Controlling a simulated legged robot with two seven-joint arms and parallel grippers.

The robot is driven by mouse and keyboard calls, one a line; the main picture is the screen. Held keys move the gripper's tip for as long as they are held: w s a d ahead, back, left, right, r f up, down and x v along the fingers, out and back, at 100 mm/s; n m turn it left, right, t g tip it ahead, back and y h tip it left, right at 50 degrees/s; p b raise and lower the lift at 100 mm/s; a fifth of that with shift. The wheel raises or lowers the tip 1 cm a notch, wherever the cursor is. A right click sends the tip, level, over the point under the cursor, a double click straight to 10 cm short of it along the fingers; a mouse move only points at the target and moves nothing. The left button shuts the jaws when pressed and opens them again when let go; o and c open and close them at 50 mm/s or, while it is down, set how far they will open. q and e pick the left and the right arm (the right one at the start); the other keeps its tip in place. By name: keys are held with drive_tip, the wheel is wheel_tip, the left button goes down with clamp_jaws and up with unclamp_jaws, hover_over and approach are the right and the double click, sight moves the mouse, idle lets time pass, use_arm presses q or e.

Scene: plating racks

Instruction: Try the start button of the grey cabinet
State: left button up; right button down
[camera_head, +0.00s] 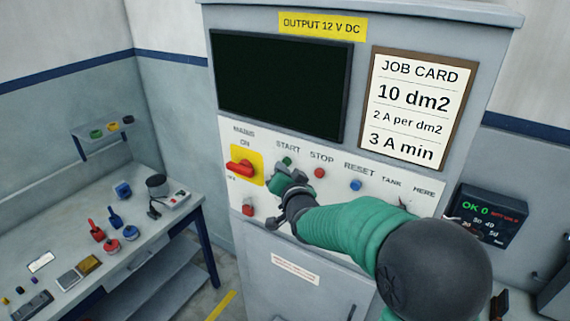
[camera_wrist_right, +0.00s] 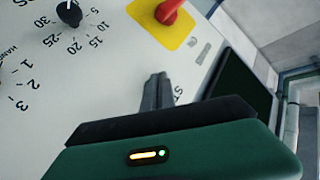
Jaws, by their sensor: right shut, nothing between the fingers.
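The grey cabinet (camera_head: 490,18) has a pale control panel with labels START, STOP and RESET. The green start button (camera_head: 287,161) shows partly under its START label in the head view, just beyond my right gripper (camera_head: 281,173). My right gripper is shut and empty, its fingers pointing at the panel. In the right wrist view the shut fingers (camera_wrist_right: 157,80) lie over the panel beside the letters ST. The button is hidden there, and I cannot tell whether the fingertips touch it. The cabinet's screen (camera_head: 280,85) is dark. My left gripper is not in view.
The red mains switch (camera_head: 240,167) on its yellow plate is left of the gripper. The red stop button (camera_head: 319,173) and blue reset button (camera_head: 355,185) are to the right. A bench (camera_head: 150,245) with tools stands left; a job card (camera_head: 418,108) hangs above the panel.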

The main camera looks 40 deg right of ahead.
drive_tip(key=shift+w+d, duration=0.15)
drive_tip(key=shift+d, duration=0.3)
idle(0.3)
drive_tip(key=shift+a, duration=0.1)
drive_tip(key=shift+s+a+b, duration=0.4)
drive_tip(key=shift+a+b, duration=0.05)
drive_tip(key=shift+a, duration=0.3)
drive_tip(key=shift+a, duration=0.1)
drive_tip(key=a, duration=0.1)
drive_tip(key=s+a, duration=0.1)
drive_tip(key=a, duration=0.1)
drive_tip(key=s+a, duration=0.1)
drive_tip(key=shift+a+b, duration=0.3)
drive_tip(key=shift+b, duration=0.1)
drive_tip(key=shift+d, duration=0.1)
idle(0.4)
